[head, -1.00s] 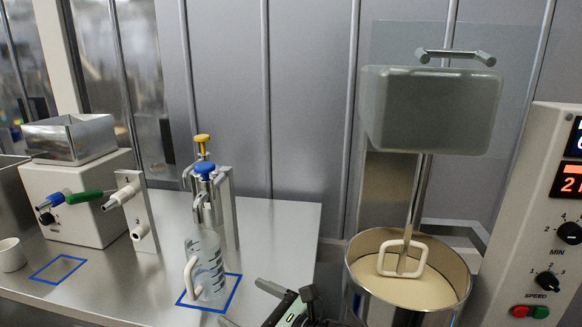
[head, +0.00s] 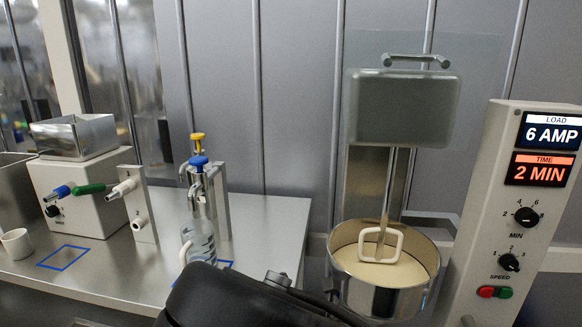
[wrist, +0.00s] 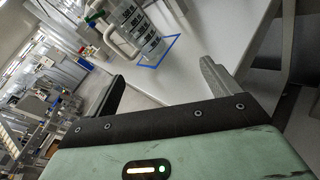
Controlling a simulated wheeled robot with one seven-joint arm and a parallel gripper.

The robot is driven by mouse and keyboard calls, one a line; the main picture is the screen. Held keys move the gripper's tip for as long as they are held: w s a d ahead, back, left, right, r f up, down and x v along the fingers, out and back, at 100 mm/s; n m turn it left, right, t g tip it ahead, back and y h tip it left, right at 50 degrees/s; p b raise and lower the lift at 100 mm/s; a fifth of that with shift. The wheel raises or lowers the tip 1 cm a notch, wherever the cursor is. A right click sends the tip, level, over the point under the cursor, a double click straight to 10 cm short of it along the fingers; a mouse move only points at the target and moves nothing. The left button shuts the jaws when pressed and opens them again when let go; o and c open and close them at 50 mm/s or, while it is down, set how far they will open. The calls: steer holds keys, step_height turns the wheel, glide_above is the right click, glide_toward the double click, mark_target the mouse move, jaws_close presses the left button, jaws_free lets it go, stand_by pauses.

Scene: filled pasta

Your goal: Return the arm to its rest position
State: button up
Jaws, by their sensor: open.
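My gripper (wrist: 160,90) shows in the wrist view, with its two dark fingers spread wide and nothing between them. The wrist view is tilted. Beyond the fingers, a clear measuring jug (wrist: 138,30) with dark markings stands at a blue square outline on the steel table. In the head view a dark part of my arm (head: 250,300) covers the bottom middle and hides the lower part of the jug (head: 200,243). The gripper fingers do not show in the head view.
A mixer bowl (head: 385,290) with pale contents stands right of the table (head: 265,222), its beater lowered inside. A control panel (head: 520,200) reads 6 AMP and 2 MIN. A white cup (head: 16,244) sits at the left, beside an empty blue outline (head: 63,257).

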steer(key=s+d+f+m+g+h, duration=0.15)
steer(key=d+m+h, duration=0.25)
steer(key=m, duration=0.5)
steer(key=s+d+m+g+h, duration=0.1)
steer(key=d+m+g+h, duration=0.2)
steer(key=m, duration=0.5)
steer(key=s+d+r+m+g+h, duration=0.1)
steer(key=s+d+r+m+g, duration=0.2)
steer(key=s, duration=0.8)
steer(key=s+d+r+m+g+h, duration=0.2)
steer(key=s+d+r+m+g, duration=0.2)
steer(key=s+d+r+m, duration=0.3)
steer(key=s+r+m, duration=0.3)
steer(key=s+m, duration=0.1)
steer(key=shift+s+d+r+m, duration=0.15)
steer(key=shift+d+r+m, duration=0.2)
steer(key=shift+r+m, duration=0.05)
